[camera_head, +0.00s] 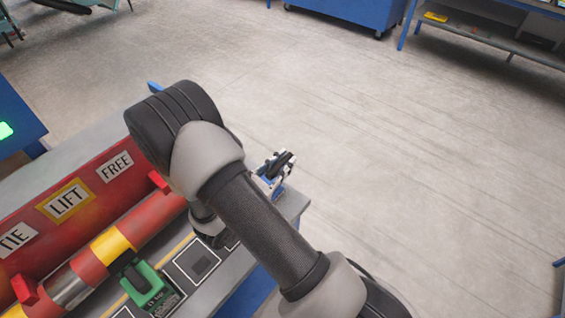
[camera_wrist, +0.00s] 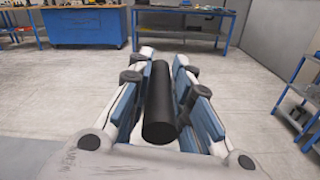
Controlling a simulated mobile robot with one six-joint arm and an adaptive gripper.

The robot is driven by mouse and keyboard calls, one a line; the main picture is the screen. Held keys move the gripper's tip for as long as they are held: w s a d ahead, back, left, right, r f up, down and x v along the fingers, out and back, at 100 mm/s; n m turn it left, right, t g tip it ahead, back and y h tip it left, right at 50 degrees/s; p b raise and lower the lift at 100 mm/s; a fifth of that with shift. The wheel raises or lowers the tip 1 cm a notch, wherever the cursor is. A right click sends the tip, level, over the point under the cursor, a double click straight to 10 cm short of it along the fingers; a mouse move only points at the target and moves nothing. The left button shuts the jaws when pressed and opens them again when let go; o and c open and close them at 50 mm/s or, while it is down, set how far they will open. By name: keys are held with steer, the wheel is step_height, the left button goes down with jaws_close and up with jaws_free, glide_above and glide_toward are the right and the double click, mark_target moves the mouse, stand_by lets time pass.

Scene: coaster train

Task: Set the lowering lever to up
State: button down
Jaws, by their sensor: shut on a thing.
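My gripper (camera_head: 274,170) is just past the right end of the console, partly behind my arm in the head view. In the wrist view, the blue-padded fingers of my gripper (camera_wrist: 163,62) are on both sides of a black cylindrical handle (camera_wrist: 160,108), shut on it. This handle looks like the grip of the lowering lever; its dark end also shows in the head view (camera_head: 286,158). The lever's shaft and pivot are hidden, so its setting cannot be told.
The red console panel (camera_head: 88,166) bears labels TIE, LIFT and FREE, with LIFT framed in yellow. A red-and-yellow tube (camera_head: 144,225) runs below it, near a green device (camera_head: 150,285). Open grey floor lies right; blue workbenches (camera_wrist: 85,26) stand far off.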

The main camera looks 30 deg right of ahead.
stand_by(0.4)
steer(key=w+a+r+n+p, duration=0.1)
steer(key=w+a+n+p, duration=0.1)
steer(key=w, duration=0.4)
steer(key=shift+w+a+n+p, duration=0.25)
steer(key=shift+w+n+p, duration=0.25)
steer(key=shift+n, duration=0.8)
steer(key=shift+r, duration=0.1)
steer(key=c, duration=1.4)
jaws_free()
steer(key=shift+c, duration=0.2)
steer(key=shift+s, duration=0.1)
steer(key=shift+a, duration=0.1)
